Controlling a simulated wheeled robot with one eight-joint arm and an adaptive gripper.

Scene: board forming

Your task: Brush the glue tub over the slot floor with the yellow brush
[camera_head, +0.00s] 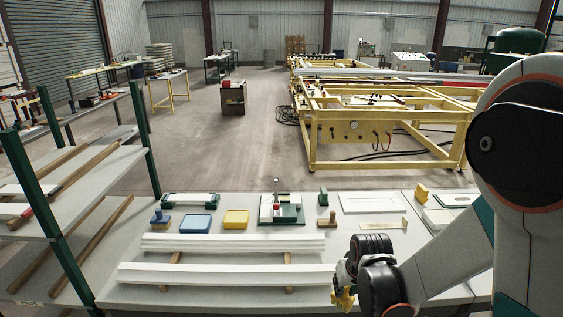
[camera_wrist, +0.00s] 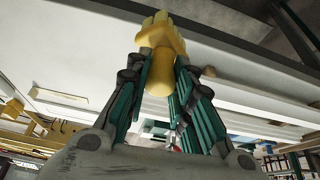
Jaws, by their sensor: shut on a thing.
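My gripper (camera_head: 346,283) is at the front right of the table. In the wrist view my gripper (camera_wrist: 160,75) has its green fingers closed on the handle of a yellow brush (camera_wrist: 157,40). The brush also shows as a small yellow piece (camera_head: 343,299) in the head view. A yellow tub (camera_head: 236,219) and a blue tub (camera_head: 195,223) stand behind the boards; I cannot tell which holds glue. Two long white boards lie across supports, a rear one (camera_head: 230,243) and a front one (camera_head: 225,274). Their slot floors are too small to make out. My gripper is by the front board's right end.
A blue brush (camera_head: 160,218) stands left of the tubs. A green and white device (camera_head: 281,209), a small brown-handled tool (camera_head: 326,219) and a yellow block (camera_head: 421,191) are along the back. A green-posted rack (camera_head: 60,190) stands on the left.

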